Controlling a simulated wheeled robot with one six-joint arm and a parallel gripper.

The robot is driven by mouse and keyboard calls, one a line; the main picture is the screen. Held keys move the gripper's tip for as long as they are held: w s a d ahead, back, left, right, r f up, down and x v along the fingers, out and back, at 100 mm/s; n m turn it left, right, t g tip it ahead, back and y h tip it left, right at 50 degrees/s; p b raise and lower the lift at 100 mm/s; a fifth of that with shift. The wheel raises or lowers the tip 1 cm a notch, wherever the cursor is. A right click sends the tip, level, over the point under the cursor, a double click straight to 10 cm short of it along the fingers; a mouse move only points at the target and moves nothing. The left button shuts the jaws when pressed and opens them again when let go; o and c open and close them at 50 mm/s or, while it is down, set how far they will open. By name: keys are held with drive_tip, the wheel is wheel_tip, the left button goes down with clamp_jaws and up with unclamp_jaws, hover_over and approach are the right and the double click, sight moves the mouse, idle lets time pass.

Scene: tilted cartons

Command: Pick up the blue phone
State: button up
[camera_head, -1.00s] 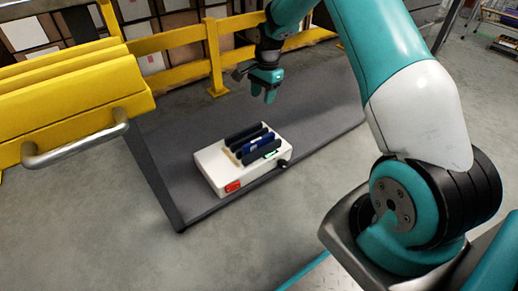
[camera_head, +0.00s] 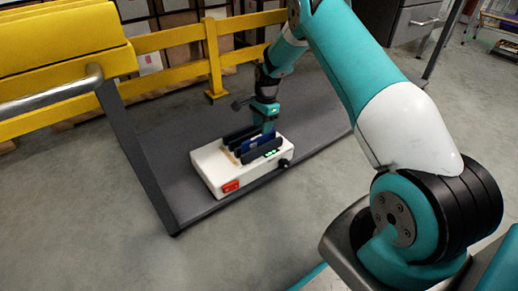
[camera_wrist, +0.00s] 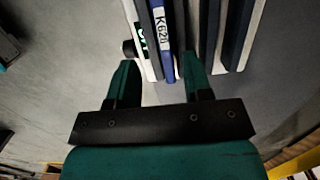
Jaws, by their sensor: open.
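The blue phone (camera_head: 250,144) stands on edge in a slot of a white box-shaped holder (camera_head: 212,174), between dark dividers. In the wrist view a blue strip with a white "K620" label (camera_wrist: 167,45) shows between dark and white slats. My gripper (camera_head: 266,122) is at the back right end of the holder, low over it. In the wrist view my gripper (camera_wrist: 158,72) has its two teal fingers apart, with the blue strip and neighbouring slats between or just beyond the tips. Nothing is held. Contact with the phone cannot be told.
The holder has a red label (camera_head: 231,186) in front and a black knob (camera_head: 283,163) at its right. It sits on a dark grey platform (camera_head: 170,130). A yellow railing (camera_head: 185,42) runs behind, and a yellow structure with a metal handle (camera_head: 60,91) is at left.

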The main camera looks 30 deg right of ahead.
sight(259, 136)
drive_tip(key=f+b, duration=0.3)
drive_tip(key=a+f+b, duration=0.1)
drive_tip(key=f, duration=0.1)
drive_tip(key=shift+w, duration=0.25)
clamp_jaws()
